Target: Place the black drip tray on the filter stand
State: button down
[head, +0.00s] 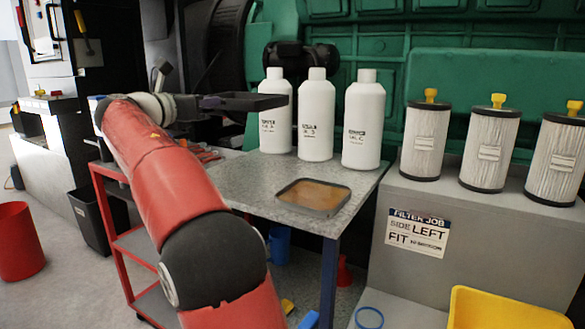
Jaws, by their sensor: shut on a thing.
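My gripper (203,104) is shut on the black drip tray (245,102), a shallow dark tray seen nearly edge-on. It holds the tray about level, up in front of the white bottles and above the left part of the grey table. The tray partly hides the leftmost bottle. The filter stand (480,240) is the grey block at the right, with several pleated filters on its top and a sign on its front reading "FILTER JOB SIDE LEFT". The held tray is well to the left of the stand.
A second tray (314,196) with a brownish inside lies on the speckled table (240,178). White bottles (316,115) stand behind it. A red cart (125,235) is at left, a yellow bin (505,308) at lower right. Green machinery (470,65) closes off the back.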

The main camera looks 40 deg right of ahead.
notch_tip(320, 180, down, 20)
jog(key=b, duration=0.5)
jog(key=c, duration=1.4)
grip_release()
jog(key=shift+r, duration=0.1)
jog(key=shift+a, duration=0.1)
jog(key=v, duration=1.1)
jog(key=shift+s+a, duration=0.15)
jog(key=shift+a, duration=0.25)
jog(key=shift+s+d, duration=0.1)
